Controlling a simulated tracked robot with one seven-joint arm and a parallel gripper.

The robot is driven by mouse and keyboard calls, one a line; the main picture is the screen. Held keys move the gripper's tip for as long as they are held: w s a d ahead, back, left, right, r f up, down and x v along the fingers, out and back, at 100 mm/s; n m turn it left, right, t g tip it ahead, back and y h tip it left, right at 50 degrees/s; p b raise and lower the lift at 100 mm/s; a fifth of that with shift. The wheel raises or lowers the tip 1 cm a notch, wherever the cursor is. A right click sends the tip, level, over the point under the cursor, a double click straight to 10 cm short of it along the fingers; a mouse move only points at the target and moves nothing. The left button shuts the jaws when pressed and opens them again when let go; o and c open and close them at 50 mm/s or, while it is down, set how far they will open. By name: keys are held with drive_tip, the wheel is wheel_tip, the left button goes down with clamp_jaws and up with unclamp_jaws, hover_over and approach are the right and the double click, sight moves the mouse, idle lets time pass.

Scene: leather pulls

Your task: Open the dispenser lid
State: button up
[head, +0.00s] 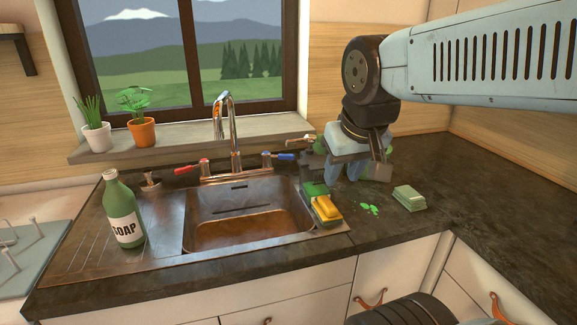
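No thing here is clearly marked as the dispenser. A dark green object (320,146) shows in part behind my gripper, right of the sink; its lid cannot be made out. A pale green block or box (409,198) lies on the counter to the right, apart from my gripper. My gripper (345,172) points down over the counter behind the sponges, in front of the dark green object. Its fingers are partly hidden and small, so I cannot tell whether they are open or touching anything.
A sink (248,215) with a tall tap (233,135) is left of my gripper. A yellow and green sponge (326,210) and green bits (370,209) lie close in front. A soap bottle (123,210) stands far left. The right counter (500,195) is clear.

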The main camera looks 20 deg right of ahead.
drive_tip(key=w+f+g+h, duration=0.4)
drive_tip(key=f, duration=0.1)
drive_tip(key=n+t+h, duration=0.4)
drive_tip(key=t+h, duration=0.2)
drive_tip(key=h, duration=0.6)
approach(314, 162)
drive_tip(key=w+d, duration=0.3)
drive_tip(key=shift+d+f, duration=0.1)
drive_tip(key=shift+f, duration=0.05)
clamp_jaws()
drive_tip(key=shift+d, duration=0.1)
idle(0.4)
